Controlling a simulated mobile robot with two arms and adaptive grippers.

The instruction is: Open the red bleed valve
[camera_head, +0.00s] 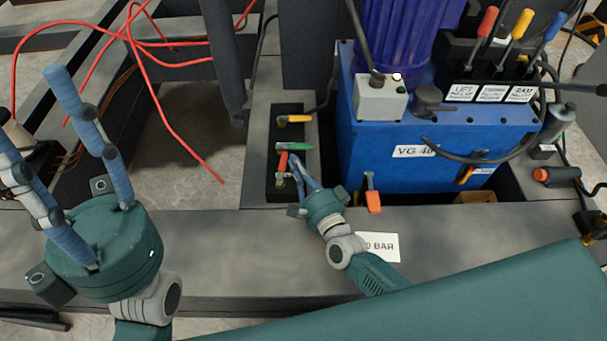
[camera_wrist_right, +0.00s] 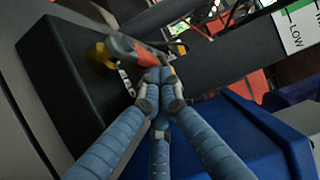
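The red bleed valve handle (camera_head: 282,162) is on a black block (camera_head: 283,195) at the middle, below a green handle (camera_head: 294,146) and a yellow handle (camera_head: 294,119). The red handle runs up the picture; the other two point right. My right gripper (camera_head: 294,163) has its fingers together just right of the red handle. In the right wrist view the fingertips (camera_wrist_right: 160,82) meet at the far end of the red handle (camera_wrist_right: 132,50), apparently touching it; I cannot see it held between them. My left gripper (camera_head: 30,105) is open and empty at the left.
A blue hydraulic tank (camera_head: 410,165) stands right of the block, with an orange-handled valve (camera_head: 373,200) on its front and levers above. A label plate (camera_head: 378,247) lies on the grey beam near my right arm. Red hoses (camera_head: 160,85) hang at upper left.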

